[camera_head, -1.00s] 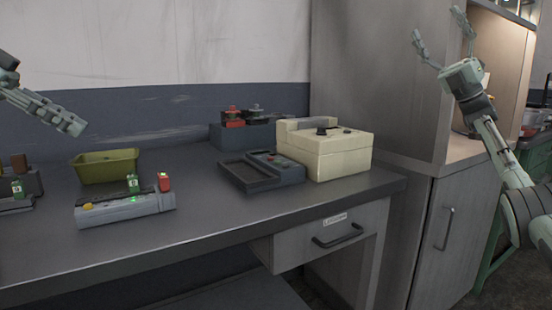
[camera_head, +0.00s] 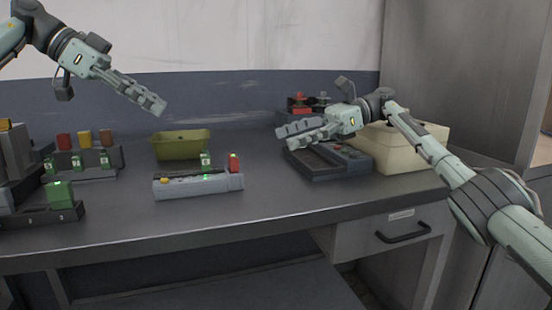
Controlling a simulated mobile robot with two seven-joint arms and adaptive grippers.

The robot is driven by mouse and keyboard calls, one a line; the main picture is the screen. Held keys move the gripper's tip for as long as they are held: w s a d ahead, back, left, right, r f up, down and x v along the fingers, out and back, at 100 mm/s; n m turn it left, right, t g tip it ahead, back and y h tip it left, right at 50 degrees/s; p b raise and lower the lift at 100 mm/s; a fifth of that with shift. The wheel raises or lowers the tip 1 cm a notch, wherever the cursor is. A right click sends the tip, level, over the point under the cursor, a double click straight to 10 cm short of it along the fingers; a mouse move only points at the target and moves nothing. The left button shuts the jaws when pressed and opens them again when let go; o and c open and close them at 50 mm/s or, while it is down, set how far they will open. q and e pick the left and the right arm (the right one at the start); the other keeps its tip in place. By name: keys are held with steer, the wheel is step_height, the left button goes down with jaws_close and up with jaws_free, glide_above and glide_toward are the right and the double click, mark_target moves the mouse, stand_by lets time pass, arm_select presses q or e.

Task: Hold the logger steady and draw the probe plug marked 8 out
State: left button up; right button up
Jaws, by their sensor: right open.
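The logger appears to be the long grey device (camera_head: 198,187) lying on the bench near its front middle. A green plug (camera_head: 206,160) with a pale label and a red plug (camera_head: 234,162) stand upright at its right part. The label is too small to read, so I cannot tell which plug is marked 8. My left gripper (camera_head: 155,104) hangs in the air above and left of the logger, touching nothing; its fingers overlap in this view. My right gripper (camera_head: 285,136) is open and empty, raised to the right of the logger with its fingers pointing left.
An olive bin (camera_head: 181,146) stands behind the logger. Racks with green plugs (camera_head: 83,172) and a dark block with a green piece (camera_head: 62,207) are at left. A dark tray (camera_head: 322,170) and a cream case (camera_head: 432,148) stand at right. Bench around the logger's front is clear.

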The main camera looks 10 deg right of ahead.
steer(key=shift+n+g+h, duration=0.4)
steer(key=shift+n+h, duration=0.1)
steer(key=shift+h, duration=0.2)
steer(key=a+f, duration=0.4)
steer(key=f, duration=0.1)
steer(key=shift+s+a, duration=0.15)
steer(key=shift+s, duration=0.25)
steer(key=x, duration=0.7)
steer(key=shift+r, duration=0.1)
